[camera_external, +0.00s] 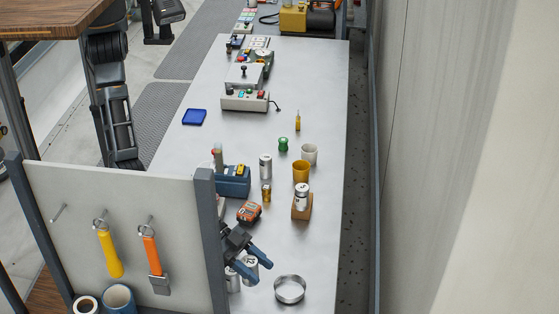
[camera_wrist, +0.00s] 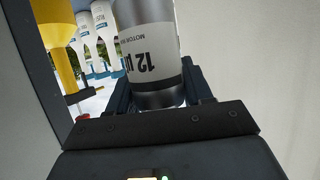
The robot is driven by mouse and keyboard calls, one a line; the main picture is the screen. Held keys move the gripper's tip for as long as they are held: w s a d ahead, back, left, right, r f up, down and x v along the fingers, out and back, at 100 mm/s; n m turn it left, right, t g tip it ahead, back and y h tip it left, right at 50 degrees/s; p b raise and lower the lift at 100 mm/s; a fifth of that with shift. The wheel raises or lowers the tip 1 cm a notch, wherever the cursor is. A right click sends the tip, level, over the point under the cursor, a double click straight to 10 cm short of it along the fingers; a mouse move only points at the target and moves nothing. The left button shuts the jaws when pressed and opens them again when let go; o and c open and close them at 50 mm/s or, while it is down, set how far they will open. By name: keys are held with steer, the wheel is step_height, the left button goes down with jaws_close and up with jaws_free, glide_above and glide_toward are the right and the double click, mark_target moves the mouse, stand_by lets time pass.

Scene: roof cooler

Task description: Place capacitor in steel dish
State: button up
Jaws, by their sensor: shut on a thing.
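The capacitor (camera_external: 250,263) is a silver can with a white label. My gripper (camera_external: 259,272) is shut on it near the front end of the bench. In the wrist view, the capacitor (camera_wrist: 150,45) fills the space between the fingers, its label reading "12" upside down, with its top cut off by the frame. The steel dish (camera_external: 289,301) is a shallow round metal ring to the right of my gripper and apart from it. Its inside looks empty. Whether the capacitor touches the bench is unclear.
Another silver can (camera_external: 232,281) stands close left of my gripper. An orange-black device (camera_external: 249,212), a can on a wooden block (camera_external: 302,211), a yellow cup (camera_external: 301,172) and a silver can (camera_external: 265,167) stand further back. A tool panel (camera_external: 130,190) rises at left.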

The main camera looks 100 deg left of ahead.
steer(key=shift+w+a+f+b, duration=1.05)
steer(key=shift+w+f, duration=0.55)
steer(key=shift+f, duration=0.2)
steer(key=shift+w+a+f+b, duration=0.95)
steer(key=shift+w+f, duration=0.6)
steer(key=shift+f, duration=0.3)
steer(key=shift+w+a+f+b, duration=0.95)
steer(key=shift+w+a+f, duration=0.15)
steer(key=shift+w+f, duration=0.6)
steer(key=shift+s+f, duration=0.1)
steer(key=shift+f, duration=0.15)
steer(key=o, duration=1.1)
